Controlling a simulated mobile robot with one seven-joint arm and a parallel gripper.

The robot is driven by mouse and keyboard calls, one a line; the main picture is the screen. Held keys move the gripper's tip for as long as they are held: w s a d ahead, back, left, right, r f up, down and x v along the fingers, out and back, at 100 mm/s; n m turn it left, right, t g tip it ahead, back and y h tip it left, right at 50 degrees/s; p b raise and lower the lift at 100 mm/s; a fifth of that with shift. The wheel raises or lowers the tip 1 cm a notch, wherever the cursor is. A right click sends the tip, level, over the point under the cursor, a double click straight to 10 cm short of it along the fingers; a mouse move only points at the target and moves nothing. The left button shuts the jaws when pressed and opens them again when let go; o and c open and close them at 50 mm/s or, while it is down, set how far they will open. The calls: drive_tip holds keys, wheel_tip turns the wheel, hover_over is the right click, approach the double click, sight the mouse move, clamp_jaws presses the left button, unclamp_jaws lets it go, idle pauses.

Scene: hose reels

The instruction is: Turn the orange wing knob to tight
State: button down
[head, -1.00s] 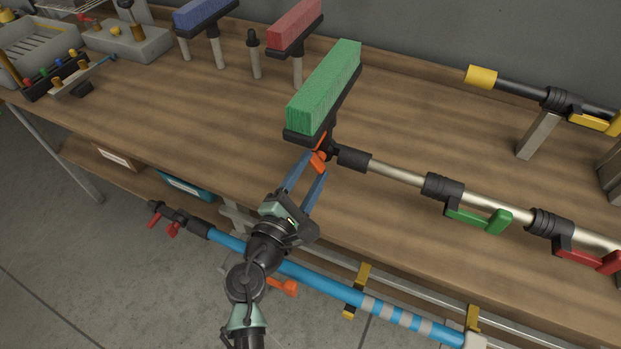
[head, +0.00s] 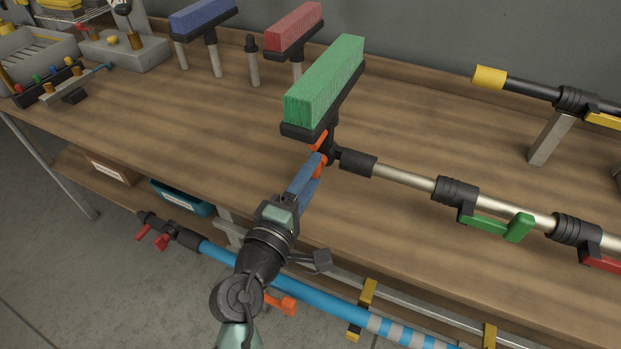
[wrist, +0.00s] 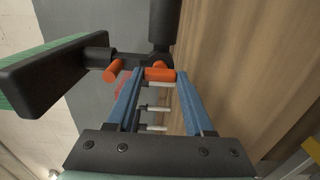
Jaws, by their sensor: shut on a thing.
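The orange wing knob (head: 318,161) sits at the joint below the green brush head (head: 325,85), where the head meets the silver pole (head: 400,177). In the wrist view the knob (wrist: 158,74) shows as an orange bar between the blue fingertips, with another orange wing beside it on the left. My gripper (head: 314,168) is shut on the orange wing knob, its fingers coming from the front edge of the bench. In the head view the fingers partly hide the knob.
Green (head: 490,227) and red (head: 600,259) clamp levers sit along the pole to the right. A blue pole (head: 330,292) lies below the bench front. Red (head: 294,28) and blue (head: 203,16) brushes stand behind. The bench top (head: 190,120) left of the knob is clear.

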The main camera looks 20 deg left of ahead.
idle(0.4)
drive_tip(key=shift+c, duration=1.4)
unclamp_jaws()
drive_tip(key=s+b, duration=0.1)
drive_tip(key=s, duration=1.2)
drive_tip(key=shift+a, duration=0.25)
